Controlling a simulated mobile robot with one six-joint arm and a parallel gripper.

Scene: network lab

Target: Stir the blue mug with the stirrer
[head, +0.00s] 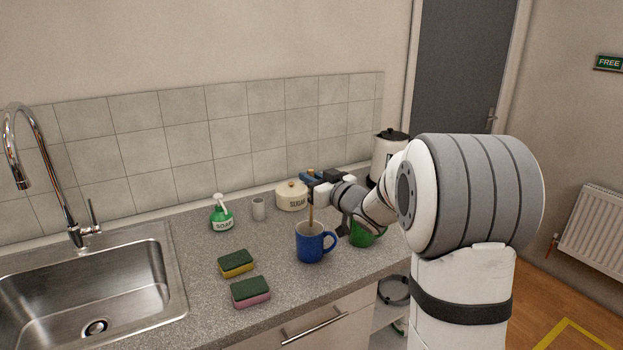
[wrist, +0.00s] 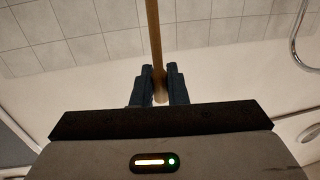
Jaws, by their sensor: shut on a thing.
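The blue mug (head: 310,247) stands upright on the counter in the head view, its handle to the right. The wooden stirrer (head: 310,216) hangs down from my gripper (head: 311,177), and its lower end goes into the mug's mouth. The lower end is hidden inside the mug. In the wrist view my gripper (wrist: 159,88) is shut on the stirrer (wrist: 153,35), with one dark blue finger on each side of it. The mug does not show in the wrist view.
A green mug (head: 362,236) stands right of the blue mug, partly behind my arm. Two sponges (head: 236,263) (head: 250,292) lie left. A kettle (head: 388,150) and sink (head: 90,290) flank the counter.

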